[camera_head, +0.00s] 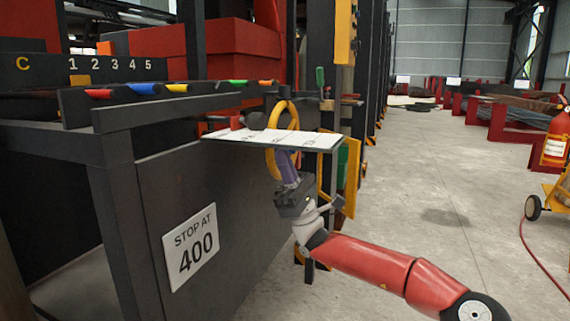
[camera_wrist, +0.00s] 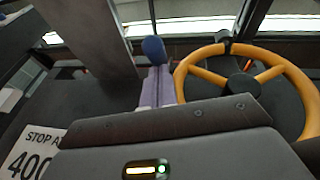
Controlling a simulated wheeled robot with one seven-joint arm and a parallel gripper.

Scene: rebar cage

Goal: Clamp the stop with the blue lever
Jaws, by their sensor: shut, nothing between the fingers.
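In the wrist view a rounded blue knob (camera_wrist: 153,49) on a dark post, looking like the blue lever, stands just beyond the fingertips of my gripper (camera_wrist: 157,72). Whether they touch it I cannot tell. My gripper's lavender fingers are together with nothing between them; in the head view my gripper (camera_head: 287,158) points up below the front of a white scale plate (camera_head: 235,135). The blue knob does not show clearly in the head view. A small red block (camera_head: 237,122) sits behind the plate; I cannot tell if it is the stop.
A yellow handwheel (camera_wrist: 187,77) stands close to the right of the fingers. A "STOP AT 400" sign (camera_head: 190,246) is on the dark bench panel. Coloured handles, one blue (camera_head: 145,89), lie on the rack at left.

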